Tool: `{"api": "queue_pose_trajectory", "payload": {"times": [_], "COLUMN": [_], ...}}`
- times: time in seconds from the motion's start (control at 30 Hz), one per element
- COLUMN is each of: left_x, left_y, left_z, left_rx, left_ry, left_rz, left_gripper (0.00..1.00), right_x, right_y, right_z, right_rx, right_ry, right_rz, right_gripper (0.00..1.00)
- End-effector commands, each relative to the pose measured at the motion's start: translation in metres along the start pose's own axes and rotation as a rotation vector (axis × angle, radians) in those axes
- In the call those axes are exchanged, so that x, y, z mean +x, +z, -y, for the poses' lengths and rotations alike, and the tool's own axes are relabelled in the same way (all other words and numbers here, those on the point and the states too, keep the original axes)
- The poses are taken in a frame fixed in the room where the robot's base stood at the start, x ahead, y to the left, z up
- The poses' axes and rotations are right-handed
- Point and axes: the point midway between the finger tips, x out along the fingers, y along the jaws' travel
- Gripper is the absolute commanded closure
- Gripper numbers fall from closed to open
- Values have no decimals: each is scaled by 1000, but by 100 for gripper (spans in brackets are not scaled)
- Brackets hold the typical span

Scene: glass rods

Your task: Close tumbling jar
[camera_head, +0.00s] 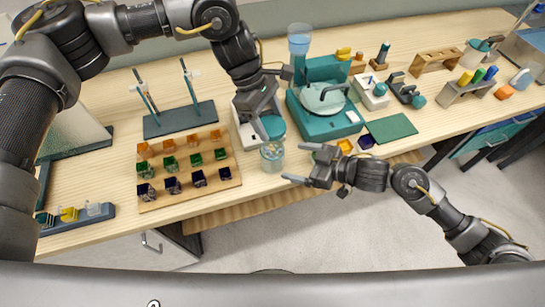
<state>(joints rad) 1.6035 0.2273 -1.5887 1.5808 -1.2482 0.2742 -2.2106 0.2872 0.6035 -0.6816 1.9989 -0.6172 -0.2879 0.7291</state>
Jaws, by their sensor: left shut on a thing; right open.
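The tumbling jar (272,158) is a small clear glass vessel with pale bits inside. It appears upright close to the table's front edge; I cannot tell whether it touches the table. My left gripper (264,137) points down from above and is shut, with its fingertips at the jar's rim; the exact contact is hard to make out. A teal round piece (274,127) shows just behind these fingers; I cannot tell whether it is a lid or part of the white device behind. My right gripper (293,163) is open and empty, pointing left just right of the jar.
A rod board (190,143) with coloured pieces lies left of the jar. A teal machine (325,118) stands behind right, and a green mat (391,128) lies right. Two stands on a dark base (180,119) are at back left. Yellow and purple pieces lie near my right gripper.

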Motion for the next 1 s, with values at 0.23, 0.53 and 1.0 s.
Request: {"api": "queue_pose_trajectory", "payload": {"times": [0.23, 0.53, 1.0], "left_x": [0, 0, 0], "left_y": [0, 0, 0], "left_z": [0, 0, 0], "left_rx": [0, 0, 0], "left_ry": [0, 0, 0], "left_rz": [0, 0, 0], "left_gripper": [59, 59, 59], "right_x": [48, 83, 90], "right_y": [-1, 0, 0], "right_z": [0, 1, 0], "right_rx": [2, 0, -1], "right_ry": [-1, -1, 0], "right_rz": [-2, -1, -1], "right_gripper": [12, 12, 16]}}
